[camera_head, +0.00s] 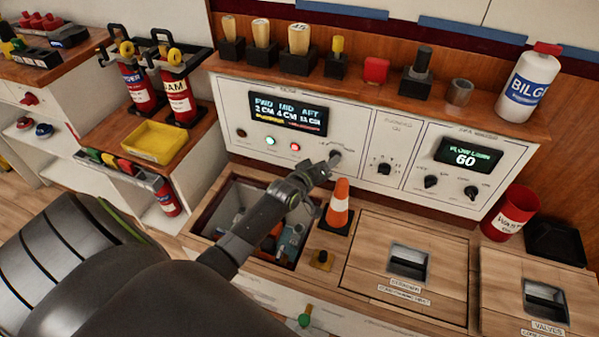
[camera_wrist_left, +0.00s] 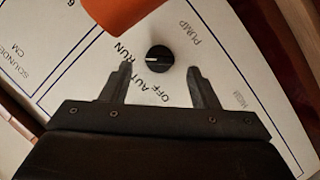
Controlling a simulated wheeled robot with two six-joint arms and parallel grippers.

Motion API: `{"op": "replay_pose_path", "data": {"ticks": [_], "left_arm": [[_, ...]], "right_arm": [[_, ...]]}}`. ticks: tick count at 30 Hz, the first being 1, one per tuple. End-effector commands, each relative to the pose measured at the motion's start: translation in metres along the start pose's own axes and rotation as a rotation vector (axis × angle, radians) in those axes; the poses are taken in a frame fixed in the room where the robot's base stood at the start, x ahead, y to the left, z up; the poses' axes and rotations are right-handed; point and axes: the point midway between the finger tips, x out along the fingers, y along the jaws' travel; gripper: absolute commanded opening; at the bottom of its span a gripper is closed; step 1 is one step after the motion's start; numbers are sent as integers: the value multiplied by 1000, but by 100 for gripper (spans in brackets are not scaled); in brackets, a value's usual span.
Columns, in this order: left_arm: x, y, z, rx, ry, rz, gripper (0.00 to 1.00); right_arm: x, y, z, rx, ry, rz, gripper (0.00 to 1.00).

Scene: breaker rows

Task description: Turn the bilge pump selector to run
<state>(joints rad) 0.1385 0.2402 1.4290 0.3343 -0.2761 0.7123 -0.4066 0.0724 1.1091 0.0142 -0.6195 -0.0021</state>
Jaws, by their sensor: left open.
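The bilge pump selector is a small round black knob (camera_wrist_left: 159,58) on the white panel, seen in the left wrist view. PUMP is printed on one side of it, and OFF, AUTO and RUN on the other. Its white pointer line points left, towards the RUN and AUTO labels; I cannot tell exactly which. My left gripper (camera_wrist_left: 159,68) is open, one finger on each side of the knob, with no visible contact. In the head view my left gripper (camera_head: 334,158) is at the panel and largely hides the knob. My right gripper is not in view.
An open hatch (camera_head: 208,208) lies under my arm. Other knobs (camera_head: 384,169) sit to the right on the panel (camera_head: 350,118).

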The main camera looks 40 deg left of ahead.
Motion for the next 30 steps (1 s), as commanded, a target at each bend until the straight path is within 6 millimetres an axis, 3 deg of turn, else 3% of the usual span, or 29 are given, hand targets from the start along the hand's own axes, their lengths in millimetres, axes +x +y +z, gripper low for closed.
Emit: {"op": "replay_pose_path", "data": {"ticks": [9, 18, 24, 30], "left_arm": [[-62, 0, -1, 1, -1, -2, 55], [-120, 0, 0, 1, -2, -3, 55], [-139, -1, 0, 1, -1, -2, 55], [-142, 0, 0, 1, -1, -1, 55]], "right_arm": [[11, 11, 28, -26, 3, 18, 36], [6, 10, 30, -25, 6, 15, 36], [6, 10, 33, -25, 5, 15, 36], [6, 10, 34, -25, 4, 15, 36]]}}
